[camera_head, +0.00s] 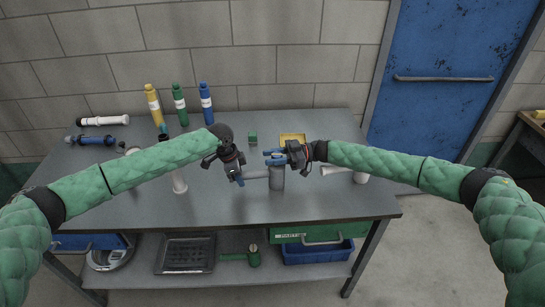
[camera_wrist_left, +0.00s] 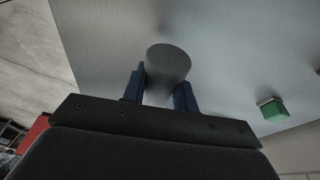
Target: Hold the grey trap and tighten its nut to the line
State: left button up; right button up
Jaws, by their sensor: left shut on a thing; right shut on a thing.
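The grey trap (camera_head: 277,180) stands upright on the grey table, with a short grey side pipe (camera_head: 256,174) reaching left. My left gripper (camera_head: 240,180) is shut at the outer end of that pipe. In the left wrist view, its blue fingers (camera_wrist_left: 160,92) stand on both sides of a grey round end (camera_wrist_left: 168,62). My right gripper (camera_head: 275,157) is shut at the top of the trap, its blue fingers pointing left. The nut is mostly hidden by the right fingers, and I cannot make out the line.
Yellow, green and blue bottles (camera_head: 179,104) stand at the back left. A white tube (camera_head: 103,121) and a blue pipe piece lie at the far left. A pale cone-shaped part (camera_head: 179,182) stands left of the trap. A green block (camera_head: 252,138) and yellow tray (camera_head: 292,138) sit behind. The front table is clear.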

aim_at(273, 155)
jog(key=shift+s+n+g, duration=0.1)
jog(key=shift+n+g, duration=0.7)
jog(key=shift+g, duration=0.4)
jog(key=shift+d, duration=0.1)
jog(key=o, duration=1)
jog(key=shift+r, duration=0.1)
notch_tip(273, 155, up, 10)
jog(key=shift+f, duration=0.15)
pick_arm(q)
jog(key=o, duration=1)
